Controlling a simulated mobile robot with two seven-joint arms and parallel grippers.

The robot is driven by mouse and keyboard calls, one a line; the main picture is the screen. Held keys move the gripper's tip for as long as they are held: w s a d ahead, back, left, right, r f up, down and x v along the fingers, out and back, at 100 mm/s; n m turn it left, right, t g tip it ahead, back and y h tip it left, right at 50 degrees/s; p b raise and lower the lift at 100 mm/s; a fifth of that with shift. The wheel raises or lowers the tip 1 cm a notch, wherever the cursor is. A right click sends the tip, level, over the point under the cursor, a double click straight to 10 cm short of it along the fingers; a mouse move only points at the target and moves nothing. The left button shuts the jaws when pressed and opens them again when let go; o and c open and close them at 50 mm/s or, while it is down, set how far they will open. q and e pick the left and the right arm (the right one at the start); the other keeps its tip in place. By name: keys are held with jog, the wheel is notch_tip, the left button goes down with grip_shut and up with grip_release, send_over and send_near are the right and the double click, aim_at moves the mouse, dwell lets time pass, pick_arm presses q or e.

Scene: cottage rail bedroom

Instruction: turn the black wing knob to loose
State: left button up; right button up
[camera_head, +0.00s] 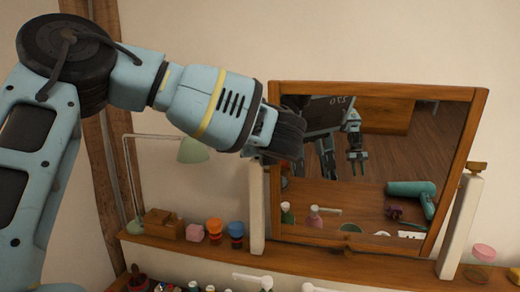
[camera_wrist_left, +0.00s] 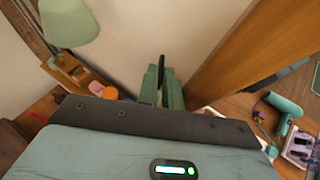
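My left gripper (camera_wrist_left: 163,88) is at the top of the mirror's left white post (camera_head: 257,212). In the left wrist view its two teal fingers are close together. A thin black upright piece (camera_wrist_left: 161,73) stands between them and appears to fill the gap; it looks like a wing of the black wing knob. In the head view the knob and my fingertips are hidden behind my left wrist. The wood-framed mirror (camera_head: 377,89) leans between two posts. My right gripper is not directly in view; a gripper shows only as a reflection in the mirror.
A green lamp (camera_head: 194,151), a wooden box (camera_head: 165,222), a pink cube (camera_head: 195,233) and orange-topped (camera_head: 214,229) and blue-topped (camera_head: 236,232) jars are left of the post. The right white post (camera_head: 460,225) bears a wooden piece on top. A teal hairdryer (camera_wrist_left: 283,104) lies at the right.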

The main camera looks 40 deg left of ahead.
pick_arm(q)
jog(key=o, duration=0.6)
jog(key=shift+s+a, duration=0.2)
jog(key=shift+s, duration=0.1)
jog(key=shift+c, duration=0.2)
jog(key=shift+w, duration=0.1)
pick_arm(e)
jog(key=shift+s+f, duration=0.2)
jog(key=shift+s, duration=0.2)
pick_arm(q)
jog(key=shift+d, duration=0.1)
pick_arm(e)
jog(key=shift+r, duration=0.15)
